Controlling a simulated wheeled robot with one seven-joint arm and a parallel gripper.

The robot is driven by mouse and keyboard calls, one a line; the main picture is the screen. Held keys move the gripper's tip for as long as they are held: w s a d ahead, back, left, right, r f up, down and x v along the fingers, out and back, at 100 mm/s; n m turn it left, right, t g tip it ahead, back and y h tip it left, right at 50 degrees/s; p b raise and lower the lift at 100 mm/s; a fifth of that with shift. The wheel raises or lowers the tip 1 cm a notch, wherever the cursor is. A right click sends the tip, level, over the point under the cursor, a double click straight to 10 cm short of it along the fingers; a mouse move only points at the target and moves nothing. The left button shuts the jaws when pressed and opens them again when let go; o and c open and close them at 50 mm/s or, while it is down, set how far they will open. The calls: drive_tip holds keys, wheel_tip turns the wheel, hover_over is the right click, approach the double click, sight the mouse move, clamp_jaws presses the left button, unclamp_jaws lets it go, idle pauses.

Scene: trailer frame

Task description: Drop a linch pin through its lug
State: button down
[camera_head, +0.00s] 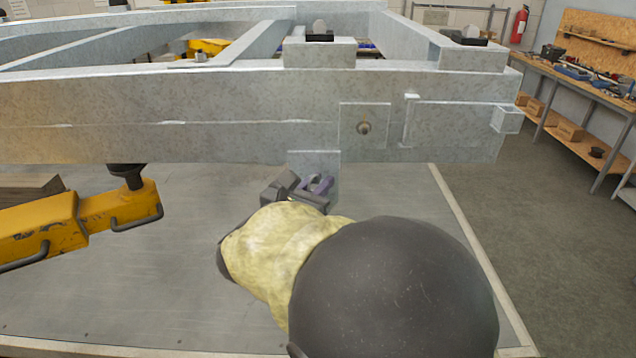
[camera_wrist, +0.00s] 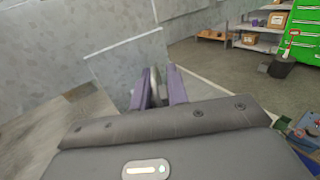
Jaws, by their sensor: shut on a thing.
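The galvanised trailer frame (camera_head: 230,100) spans the head view. A flat grey lug plate (camera_head: 328,160) hangs from its lower edge; in the wrist view the plate (camera_wrist: 118,62) stands just left of and beyond the fingers. My gripper (camera_head: 316,184) is at the plate's lower part, its purple fingers closed on a small pale grey thing, which I take to be the linch pin (camera_wrist: 157,80). The pin is mostly hidden by the fingers. I cannot see the lug's hole, or tell whether pin and plate touch.
Yellow jacks or stands (camera_head: 90,220) are on the grey bench top (camera_head: 180,290) at left, under the frame. The bench's right edge is close to my arm, with open floor (camera_head: 520,230) beyond. A wooden workbench (camera_head: 590,90) stands at far right.

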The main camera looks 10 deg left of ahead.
drive_tip(key=shift+f, duration=0.2)
drive_tip(key=c, duration=1.3)
unclamp_jaws()
drive_tip(key=b+v, duration=0.4)
drive_tip(key=v, duration=1.3)
drive_tip(key=shift+s, duration=0.25)
drive_tip(key=shift+a+r, duration=0.15)
